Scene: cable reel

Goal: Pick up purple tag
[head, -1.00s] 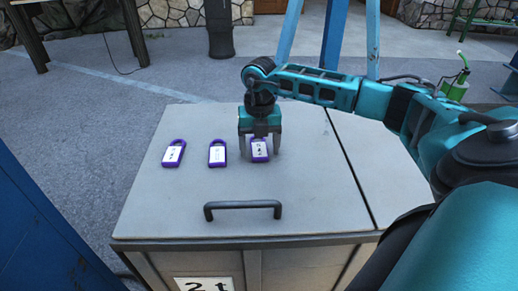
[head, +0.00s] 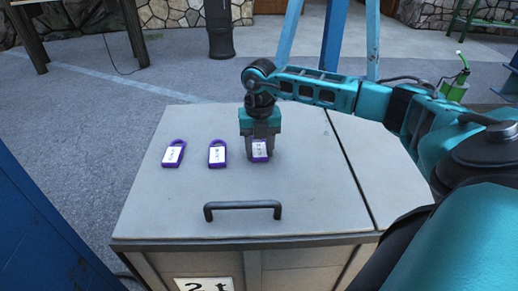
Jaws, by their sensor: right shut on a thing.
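Three purple tags with white labels are in a row on the grey cabinet top (head: 165,215). The left purple tag (head: 173,154) and the middle purple tag (head: 217,154) lie flat and apart from my gripper. My right gripper (head: 260,157) points down at the right end of the row and is shut on the right purple tag (head: 260,150). The upper part of that tag is hidden by the fingers. Whether it still touches the top I cannot tell. My left gripper is not in view.
A dark bar handle (head: 243,204) stands on the cabinet top in front of the tags. A seam runs down the top at the right. A blue panel (head: 45,230) is at the left edge. The top around the tags is clear.

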